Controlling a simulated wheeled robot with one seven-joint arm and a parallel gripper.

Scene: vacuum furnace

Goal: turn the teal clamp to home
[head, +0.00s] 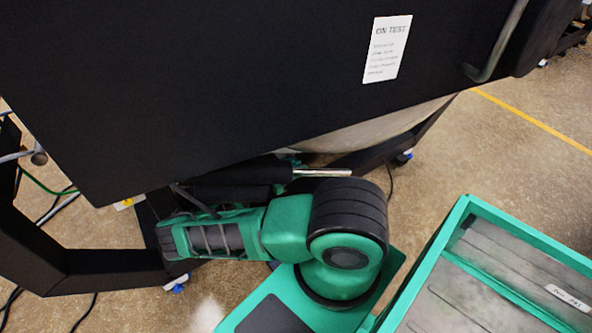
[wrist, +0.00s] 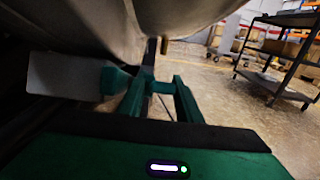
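In the wrist view, my gripper (wrist: 160,82) points forward under a large curved grey body. Its two teal fingers stand apart, with floor showing through the gap, so it looks open. A teal piece (wrist: 114,79), likely the teal clamp, lies just left of the left finger, with a pale grey plate (wrist: 63,76) on its left side. The left finger overlaps its right end in the picture; I cannot tell whether they touch. In the head view my arm reaches low at the furnace's edge; the fingers and the clamp cannot be made out there.
The black furnace panel (head: 220,90) with an "ON TEST" sheet (head: 387,50) hangs over my arm. A dark frame leg (head: 85,270) stands at left. A teal-rimmed tray (head: 430,245) is at lower right. A shelf cart (wrist: 280,65) stands far right in the wrist view.

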